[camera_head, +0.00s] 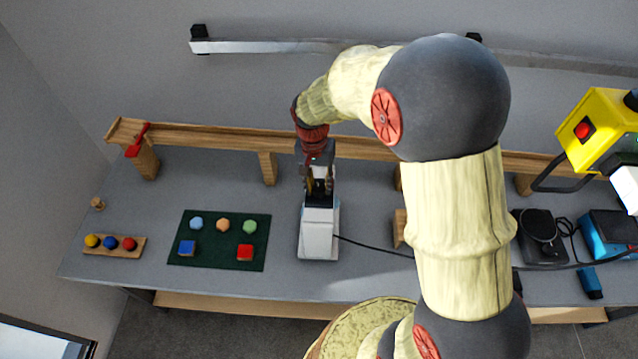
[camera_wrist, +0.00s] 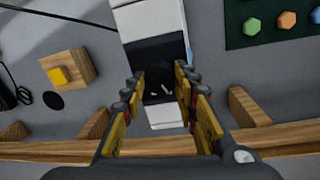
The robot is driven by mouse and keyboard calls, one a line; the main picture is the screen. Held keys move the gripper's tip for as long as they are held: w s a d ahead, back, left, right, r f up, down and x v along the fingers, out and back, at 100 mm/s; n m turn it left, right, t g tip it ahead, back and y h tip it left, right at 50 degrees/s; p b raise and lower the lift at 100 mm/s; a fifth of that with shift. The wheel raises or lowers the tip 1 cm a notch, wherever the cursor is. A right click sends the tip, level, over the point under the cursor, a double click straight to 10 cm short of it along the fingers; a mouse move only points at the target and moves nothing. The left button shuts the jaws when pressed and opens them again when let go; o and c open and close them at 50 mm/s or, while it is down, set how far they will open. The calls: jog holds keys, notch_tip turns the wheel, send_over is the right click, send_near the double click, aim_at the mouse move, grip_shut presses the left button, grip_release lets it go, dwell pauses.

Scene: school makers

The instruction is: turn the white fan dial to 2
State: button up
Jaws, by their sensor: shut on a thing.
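A white device with a black panel (camera_head: 319,240) stands in the middle of the bench, and its white body also shows in the wrist view (camera_wrist: 150,18). My gripper (camera_head: 319,190) is pointed down at the black panel. In the wrist view my gripper's two yellow-padded fingers (camera_wrist: 158,82) stand on either side of the dark dial area and are shut on the dial. The dial (camera_wrist: 157,89) is dark and small, with pale marks near it. Its setting cannot be read.
A wooden rail (camera_head: 210,138) runs behind the device. A dark green mat (camera_head: 220,232) with coloured pieces lies to the left, beside a wooden strip of balls (camera_head: 115,250). A black cable runs right.

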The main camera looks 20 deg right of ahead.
aim_at(316, 186)
jog(key=shift+m, duration=1.2)
jog(key=o, duration=1.2)
jog(key=shift+c, duration=0.2)
jog(key=shift+r, duration=0.15)
notch_tip(316, 186, up, 12)
jog(key=shift+w+a, duration=0.3)
jog(key=shift+f, duration=0.2)
